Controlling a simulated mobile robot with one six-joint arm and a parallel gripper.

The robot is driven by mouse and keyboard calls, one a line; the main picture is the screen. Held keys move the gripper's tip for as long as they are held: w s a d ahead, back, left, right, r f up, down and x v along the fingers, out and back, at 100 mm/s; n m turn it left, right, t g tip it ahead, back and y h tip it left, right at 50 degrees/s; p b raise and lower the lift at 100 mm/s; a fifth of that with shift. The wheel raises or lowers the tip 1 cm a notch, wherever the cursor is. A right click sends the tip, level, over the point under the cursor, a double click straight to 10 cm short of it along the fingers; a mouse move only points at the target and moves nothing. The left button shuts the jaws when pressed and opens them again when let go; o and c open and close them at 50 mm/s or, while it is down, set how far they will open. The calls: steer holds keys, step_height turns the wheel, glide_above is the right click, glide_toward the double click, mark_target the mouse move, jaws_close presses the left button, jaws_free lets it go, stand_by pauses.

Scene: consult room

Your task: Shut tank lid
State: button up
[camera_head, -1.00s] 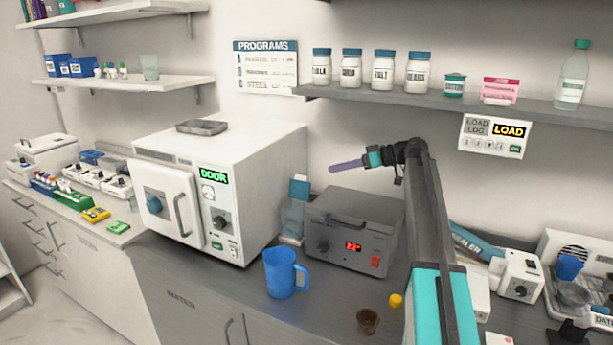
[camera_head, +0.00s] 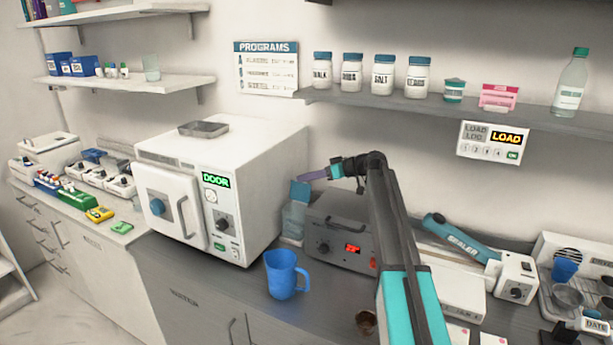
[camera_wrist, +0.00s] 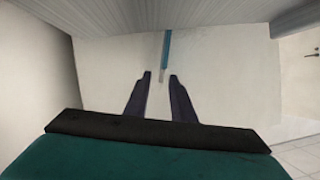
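A clear, pale blue tank (camera_head: 293,222) stands on the counter between the white door unit and a grey box. Its blue lid (camera_head: 300,190) stands up, open, at the top of the tank. My gripper (camera_head: 303,177) is just above and beside the lid, its purple fingers pointing left. In the wrist view my gripper (camera_wrist: 160,76) is open, with a gap between its two dark fingers. A thin blue strip (camera_wrist: 165,50), which looks like the lid edge-on, lies in line with that gap. I cannot tell whether the fingers touch it.
The white door unit (camera_head: 190,160) is left of the tank, its door ajar. The grey box (camera_head: 338,240) with a top handle is close on the right. A blue jug (camera_head: 283,275) stands in front. A shelf (camera_head: 440,106) with jars hangs above my arm.

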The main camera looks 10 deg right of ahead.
steer(key=shift+w+a+f, duration=0.1)
steer(key=shift+a+f, duration=0.05)
steer(key=shift+a, duration=0.1)
steer(key=shift+c, duration=0.5)
jaws_close()
steer(key=shift+d, duration=0.1)
stand_by(0.7)
